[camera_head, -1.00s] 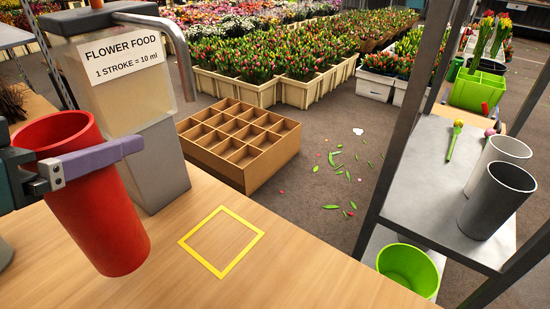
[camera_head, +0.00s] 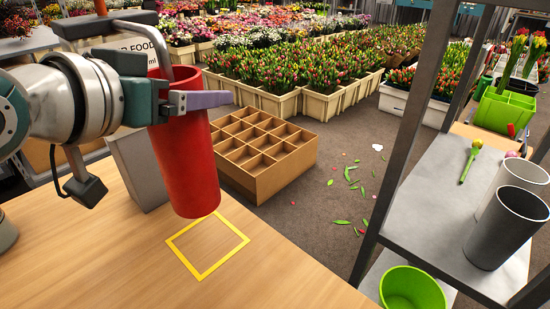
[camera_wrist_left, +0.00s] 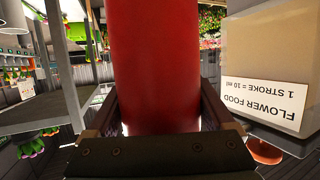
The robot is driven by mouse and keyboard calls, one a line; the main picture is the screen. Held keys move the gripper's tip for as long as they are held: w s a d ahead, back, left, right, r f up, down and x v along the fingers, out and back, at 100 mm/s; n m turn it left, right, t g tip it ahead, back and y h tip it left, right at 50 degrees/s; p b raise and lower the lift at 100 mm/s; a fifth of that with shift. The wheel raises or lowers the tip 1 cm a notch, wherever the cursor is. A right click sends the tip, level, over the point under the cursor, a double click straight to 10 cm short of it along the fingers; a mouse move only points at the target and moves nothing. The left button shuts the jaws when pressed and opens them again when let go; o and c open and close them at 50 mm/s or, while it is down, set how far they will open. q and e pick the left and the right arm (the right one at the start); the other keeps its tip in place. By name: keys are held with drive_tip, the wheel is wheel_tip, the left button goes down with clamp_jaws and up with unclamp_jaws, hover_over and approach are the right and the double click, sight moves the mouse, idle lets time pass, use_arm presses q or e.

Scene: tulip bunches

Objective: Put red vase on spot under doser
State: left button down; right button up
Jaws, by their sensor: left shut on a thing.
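The red vase (camera_head: 187,160) is held upright by my left gripper (camera_head: 190,101). The gripper is shut on its upper part, and the vase also fills the middle of the left wrist view (camera_wrist_left: 155,70). The vase hangs near the far corner of the yellow square spot (camera_head: 182,262) on the wooden table; I cannot tell its exact height. The flower food doser (camera_head: 140,165) stands behind the vase, partly hidden, with its grey spout (camera_head: 150,32) bent above the vase's mouth. Its label shows in the left wrist view (camera_wrist_left: 264,103). My right gripper is not in view.
A brown compartment crate (camera_head: 262,150) is on the floor past the table edge. A metal shelf (camera_head: 440,190) at the right holds two grey vases (camera_head: 505,228), with a green pot (camera_head: 412,290) below. The table's front is clear.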

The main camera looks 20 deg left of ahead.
sight(201, 158)
use_arm(q)
wheel_tip(201, 158, down, 9)
drive_tip(key=b, duration=0.3)
drive_tip(key=shift+f, duration=0.2)
drive_tip(key=shift+f, duration=0.2)
unclamp_jaws()
